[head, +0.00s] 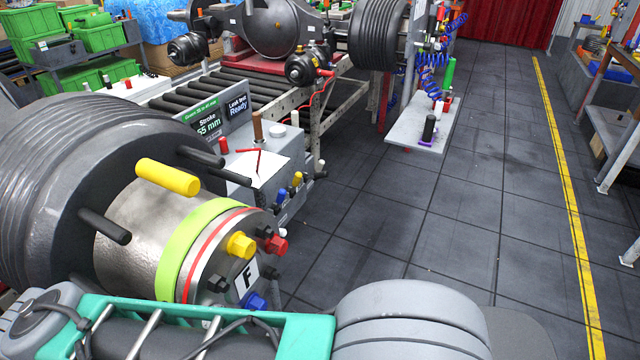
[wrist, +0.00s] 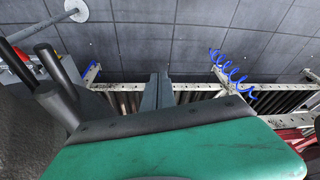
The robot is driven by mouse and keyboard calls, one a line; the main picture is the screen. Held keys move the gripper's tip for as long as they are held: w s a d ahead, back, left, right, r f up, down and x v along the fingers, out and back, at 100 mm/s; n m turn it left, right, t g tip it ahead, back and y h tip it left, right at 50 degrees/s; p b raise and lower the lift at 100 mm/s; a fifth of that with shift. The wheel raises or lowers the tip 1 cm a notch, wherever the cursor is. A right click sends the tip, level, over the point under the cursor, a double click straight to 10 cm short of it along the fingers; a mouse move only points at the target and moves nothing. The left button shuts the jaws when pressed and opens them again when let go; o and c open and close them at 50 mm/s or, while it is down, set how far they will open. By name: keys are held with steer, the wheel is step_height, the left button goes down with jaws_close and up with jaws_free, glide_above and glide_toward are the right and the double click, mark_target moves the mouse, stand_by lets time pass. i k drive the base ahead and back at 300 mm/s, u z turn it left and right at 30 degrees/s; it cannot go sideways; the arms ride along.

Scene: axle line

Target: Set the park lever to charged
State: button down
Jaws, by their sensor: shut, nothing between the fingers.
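No part is clearly marked as the park lever, and I cannot read a charged mark. A grey control box (head: 300,205) stands beyond the near wheel hub in the head view. It has a blue knob (head: 281,196) and a yellow knob (head: 297,179) on its side. A thin red bar (head: 258,162) lies over a white sheet on its top; I cannot tell whether it is a lever. My gripper (wrist: 160,78) shows in the wrist view as two dark fingers close together, shut and empty, touching nothing visible. The head view does not show its fingers.
A hub (head: 140,245) with a yellow stud (head: 168,177) and coloured nuts fills the near left. A roller conveyor (head: 225,92) lies behind. The floor (head: 470,200) to the right is clear.

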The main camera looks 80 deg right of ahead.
mark_target(298, 175)
steer(key=k, duration=0.9)
steer(key=z, duration=1.95)
steer(key=i, duration=0.5)
steer(key=z, duration=0.1)
steer(key=k, duration=0.65)
steer(key=z, duration=0.2)
steer(key=i, duration=1.05)
steer(key=u, duration=0.6)
steer(key=i, duration=0.65)
